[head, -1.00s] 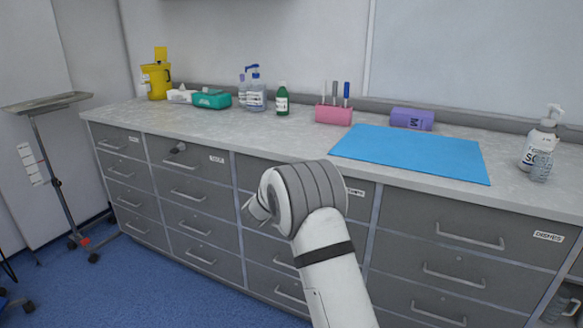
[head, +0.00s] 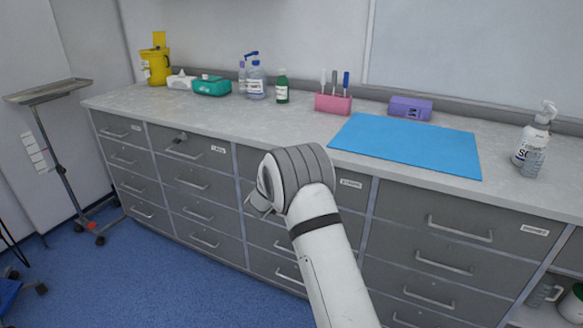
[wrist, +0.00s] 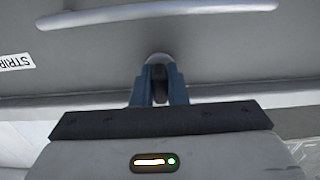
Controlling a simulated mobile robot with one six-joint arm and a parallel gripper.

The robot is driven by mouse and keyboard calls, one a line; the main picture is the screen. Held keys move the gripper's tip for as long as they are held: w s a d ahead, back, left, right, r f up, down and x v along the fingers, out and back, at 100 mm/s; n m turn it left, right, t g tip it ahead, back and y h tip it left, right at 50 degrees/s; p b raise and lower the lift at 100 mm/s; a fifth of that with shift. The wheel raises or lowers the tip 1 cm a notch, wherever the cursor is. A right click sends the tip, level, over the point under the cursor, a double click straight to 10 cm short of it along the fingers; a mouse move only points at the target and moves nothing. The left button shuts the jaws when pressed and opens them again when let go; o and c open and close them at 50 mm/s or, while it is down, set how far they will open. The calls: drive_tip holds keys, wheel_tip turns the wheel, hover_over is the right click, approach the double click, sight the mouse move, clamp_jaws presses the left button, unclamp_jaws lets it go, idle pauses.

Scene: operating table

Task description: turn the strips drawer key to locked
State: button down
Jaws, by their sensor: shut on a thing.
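In the wrist view my gripper (wrist: 159,88) is shut on the small dark key (wrist: 159,78). The key sits in a round silver lock (wrist: 160,60) on the grey front of the strips drawer (wrist: 235,55). The key's grip lies upright in the picture between the two blue-grey fingers; I cannot tell from this whether it is locked. In the head view my arm hides the key and lock.
A tray stand (head: 47,91) stands at far left; blue floor is open in front.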

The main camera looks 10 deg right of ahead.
drive_tip(key=shift+a+r, duration=0.1)
drive_tip(key=shift+r, duration=0.1)
drive_tip(key=c, duration=1.4)
unclamp_jaws()
drive_tip(key=shift+f, duration=0.15)
drive_tip(key=shift+c, duration=0.2)
drive_tip(key=v, duration=0.7)
drive_tip(key=shift+s+a, duration=0.2)
drive_tip(key=shift+s, duration=0.05)
